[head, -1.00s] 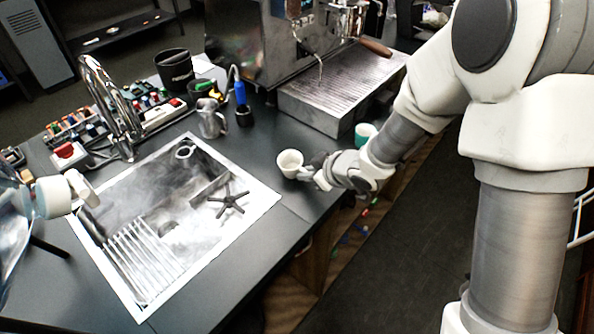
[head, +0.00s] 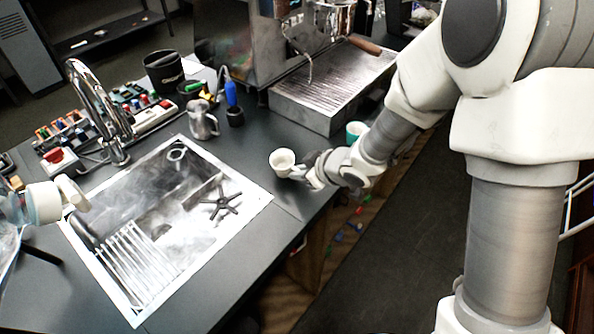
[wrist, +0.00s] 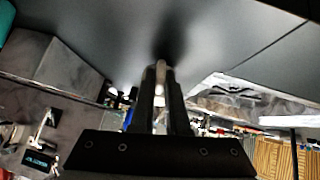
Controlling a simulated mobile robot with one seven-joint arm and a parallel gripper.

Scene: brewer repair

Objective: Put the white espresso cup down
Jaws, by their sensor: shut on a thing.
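The white espresso cup (head: 281,160) is upright at the counter's front edge, right of the sink. My gripper (head: 299,171) is at its right side and is shut on it. I cannot tell whether the cup's base touches the counter or hangs just above it. In the wrist view, the dark fingers (wrist: 160,90) are close together with a pale sliver between their tips, and most of the cup is hidden. The dark grey counter (head: 250,153) has bare room behind and around the cup.
The sink (head: 262,203) lies to the left, with a black star-shaped piece (head: 221,203) in it. The espresso machine's drip tray (head: 325,88) stands behind. A teal cup (head: 355,131) is right of it near the edge. A metal pitcher (head: 202,122) stands back left.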

